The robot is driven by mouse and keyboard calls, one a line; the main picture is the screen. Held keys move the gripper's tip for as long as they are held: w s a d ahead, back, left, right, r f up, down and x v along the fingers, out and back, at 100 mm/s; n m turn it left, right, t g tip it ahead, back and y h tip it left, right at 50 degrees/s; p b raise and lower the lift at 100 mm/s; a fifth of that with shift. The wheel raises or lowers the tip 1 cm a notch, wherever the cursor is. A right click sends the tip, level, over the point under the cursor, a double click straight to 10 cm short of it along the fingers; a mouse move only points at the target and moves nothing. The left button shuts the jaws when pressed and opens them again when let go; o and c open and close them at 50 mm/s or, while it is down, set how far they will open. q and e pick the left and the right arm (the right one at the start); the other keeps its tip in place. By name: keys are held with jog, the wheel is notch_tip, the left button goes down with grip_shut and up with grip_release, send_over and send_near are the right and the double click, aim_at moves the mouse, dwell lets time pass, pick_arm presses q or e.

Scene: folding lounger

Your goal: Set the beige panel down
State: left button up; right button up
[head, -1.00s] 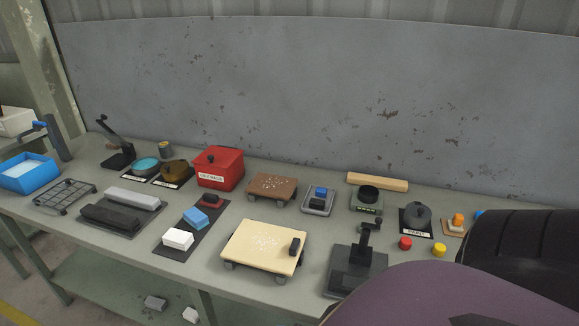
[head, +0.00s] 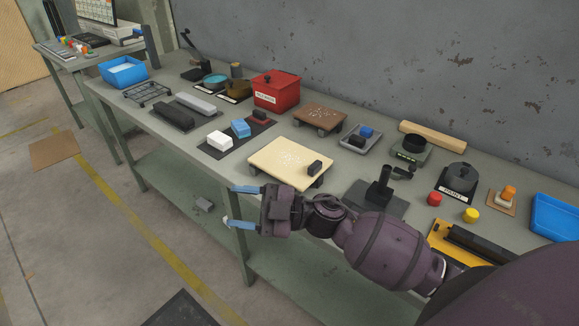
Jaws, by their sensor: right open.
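A beige panel (head: 280,163) with pale specks on top lies flat on dark supports on the grey-green workbench (head: 215,168). My right gripper (head: 236,207) comes in from the right and is in front of the bench's front edge, left of and nearer than the panel. Its two blue fingers are apart with nothing between them, and it does not touch the panel. My left gripper is not in view.
White (head: 220,139) and blue blocks lie left of the panel. A black stand (head: 378,195) is to its right, and a red box (head: 276,91) and a brown board (head: 321,117) are behind.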

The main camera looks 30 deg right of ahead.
notch_tip(320, 180, down, 2)
jog(key=s+a+n+g+h+b, duration=0.1)
jog(key=a+n+g+b, duration=0.1)
jog(key=n+g, duration=0.45)
jog(key=m+h+b, duration=0.5)
jog(key=h+b, duration=0.1)
jog(key=h, duration=1.6)
send_near(315, 164)
jog(key=f, duration=0.1)
jog(key=f+b, duration=0.1)
jog(key=f, duration=0.1)
jog(key=shift+w+f+g, duration=0.3)
jog(key=shift+w+g, duration=0.05)
jog(key=shift+w, duration=0.05)
jog(key=shift+w+d+f, duration=0.15)
jog(key=shift+d+f, duration=0.15)
jog(key=shift+f, duration=0.2)
jog(key=f, duration=0.1)
jog(key=d+f+b, duration=0.1)
jog(key=d+f, duration=0.1)
jog(key=shift+w+d+f, duration=0.2)
jog(key=shift+w+d, duration=0.05)
jog(key=shift+w+d+f+b, duration=0.1)
jog(key=shift+d+f+b, duration=0.05)
jog(key=shift+f+b, duration=0.15)
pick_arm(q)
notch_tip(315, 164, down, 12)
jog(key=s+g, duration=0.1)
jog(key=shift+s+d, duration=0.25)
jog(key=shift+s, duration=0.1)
